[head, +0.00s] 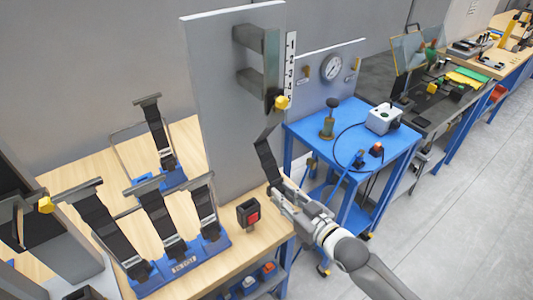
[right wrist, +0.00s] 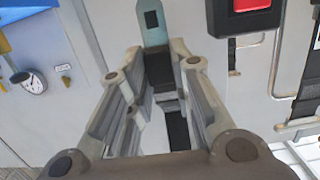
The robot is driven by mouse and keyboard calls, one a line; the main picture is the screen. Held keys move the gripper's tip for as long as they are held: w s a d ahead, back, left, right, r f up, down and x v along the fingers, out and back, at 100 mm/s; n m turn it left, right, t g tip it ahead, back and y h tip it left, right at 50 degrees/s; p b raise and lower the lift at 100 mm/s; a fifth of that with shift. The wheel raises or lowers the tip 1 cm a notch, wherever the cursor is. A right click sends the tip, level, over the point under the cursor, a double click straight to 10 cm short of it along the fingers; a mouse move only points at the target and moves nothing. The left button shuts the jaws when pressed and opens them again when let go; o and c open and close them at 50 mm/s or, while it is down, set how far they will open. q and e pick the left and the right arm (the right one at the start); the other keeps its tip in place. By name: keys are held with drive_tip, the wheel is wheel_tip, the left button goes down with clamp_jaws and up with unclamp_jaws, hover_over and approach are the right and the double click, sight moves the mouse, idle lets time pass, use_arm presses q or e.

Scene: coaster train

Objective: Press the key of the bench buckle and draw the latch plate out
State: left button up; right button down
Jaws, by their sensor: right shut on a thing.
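The bench buckle (head: 248,214) is a black block with a red key (head: 252,217), upright near the right end of the wooden bench. In the right wrist view the buckle (right wrist: 222,18) and its red key (right wrist: 250,4) show at the top right. My right gripper (head: 279,194) is to the right of the buckle, shut on the latch plate. The latch plate's metal tongue (right wrist: 153,24) with its square hole shows beyond the fingertips, apart from the buckle. Black webbing (head: 266,160) runs up from the gripper to the tall panel. My left gripper is not in view.
The tall grey panel (head: 215,90) stands behind the buckle. A blue cart (head: 345,130) with a gauge panel stands to the right. Blue-based seat straps (head: 180,264) fill the bench's left side. Floor (head: 460,200) at the right is clear.

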wheel_tip(320, 180, down, 4)
drive_tip(key=shift+r+b, duration=0.1)
drive_tip(key=shift+b, duration=0.95)
drive_tip(key=c, duration=1.2)
unclamp_jaws()
drive_tip(key=shift+r, duration=0.1)
drive_tip(key=v, duration=1.2)
